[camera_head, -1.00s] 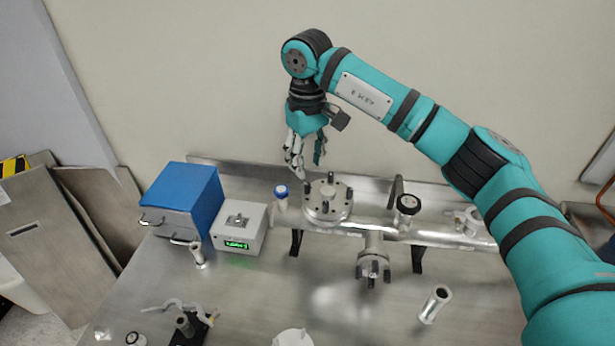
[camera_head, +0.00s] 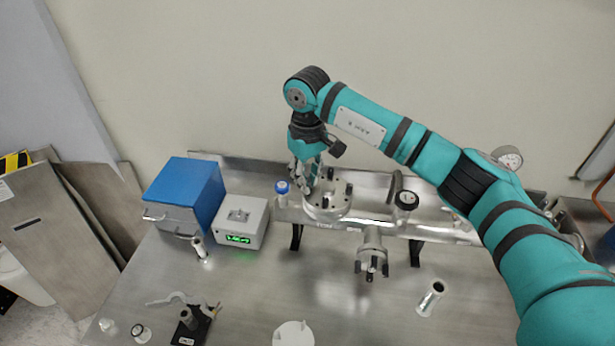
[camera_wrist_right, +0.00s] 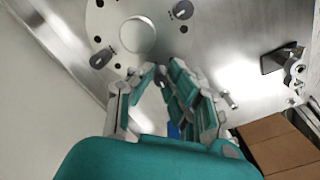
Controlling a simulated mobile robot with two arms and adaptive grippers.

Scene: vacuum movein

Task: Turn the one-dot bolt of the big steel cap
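The big steel cap (camera_head: 338,211) is a round flanged disc on the steel rail behind the table's middle, with upright dark bolts around its rim. In the right wrist view the cap (camera_wrist_right: 125,12) shows a round central hole and dark bolts (camera_wrist_right: 103,58) (camera_wrist_right: 182,10). My right gripper (camera_head: 309,190) points down over the cap's left rim. In the right wrist view its fingers (camera_wrist_right: 160,76) are apart, one on each side of another dark bolt (camera_wrist_right: 161,74); contact is unclear. I cannot read the dot marks. My left gripper is not in view.
A blue-capped bottle (camera_head: 282,189) stands close left of the cap. A blue box (camera_head: 187,190) and a grey box with green display (camera_head: 240,222) stand further left. A black-topped cylinder (camera_head: 405,202) is right of the cap. A pipe fitting (camera_head: 372,250) projects in front.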

